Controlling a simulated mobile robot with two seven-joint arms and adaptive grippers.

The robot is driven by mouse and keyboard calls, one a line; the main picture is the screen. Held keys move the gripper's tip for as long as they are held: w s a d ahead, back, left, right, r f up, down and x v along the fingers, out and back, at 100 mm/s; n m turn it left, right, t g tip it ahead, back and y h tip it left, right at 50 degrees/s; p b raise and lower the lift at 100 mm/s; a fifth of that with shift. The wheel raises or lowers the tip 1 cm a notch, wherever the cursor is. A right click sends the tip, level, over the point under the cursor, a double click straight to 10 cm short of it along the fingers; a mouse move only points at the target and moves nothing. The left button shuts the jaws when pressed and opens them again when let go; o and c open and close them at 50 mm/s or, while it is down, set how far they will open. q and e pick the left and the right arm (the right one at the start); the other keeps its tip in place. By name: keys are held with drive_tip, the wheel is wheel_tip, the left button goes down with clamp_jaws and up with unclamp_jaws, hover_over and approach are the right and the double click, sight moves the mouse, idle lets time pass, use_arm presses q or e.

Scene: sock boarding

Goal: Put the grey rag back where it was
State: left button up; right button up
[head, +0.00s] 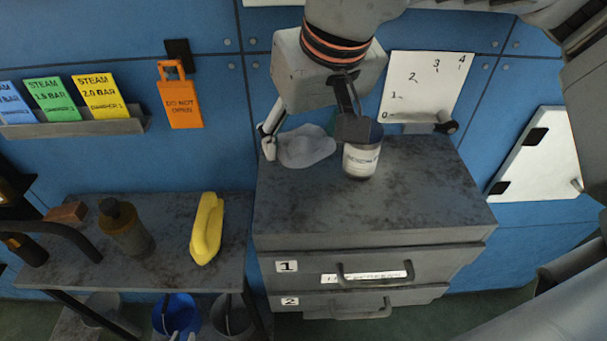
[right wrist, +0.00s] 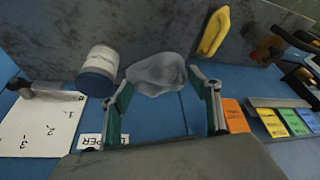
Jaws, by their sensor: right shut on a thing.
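The grey rag (head: 306,147) lies crumpled at the back left of the dark cabinet top (head: 410,190). It also shows between my fingers in the right wrist view (right wrist: 158,74). My right gripper (head: 311,138) comes down from above, with one finger on each side of the rag, and is shut on it across its width. The same gripper shows in the right wrist view (right wrist: 166,98). I cannot tell whether the rag is lifted off the surface. My left gripper is not in view.
A labelled can (head: 360,158) stands right beside the right gripper's finger. A side table at left holds a yellow object (head: 207,228), a brown bottle (head: 125,230) and a small brown block (head: 68,213). Buckets (head: 178,316) stand below. The cabinet top's front and right are clear.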

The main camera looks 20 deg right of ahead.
sight(300, 184)
wheel_tip(300, 184, down, 8)
drive_tip(key=shift+f, duration=0.25)
drive_tip(key=shift+f, duration=0.15)
drive_tip(key=o, duration=1.1)
drive_tip(key=shift+r, duration=0.35)
drive_tip(key=v, duration=1.1)
drive_tip(key=shift+s, duration=0.1)
drive_tip(key=shift+s+r, duration=0.15)
drive_tip(key=shift+r, duration=0.15)
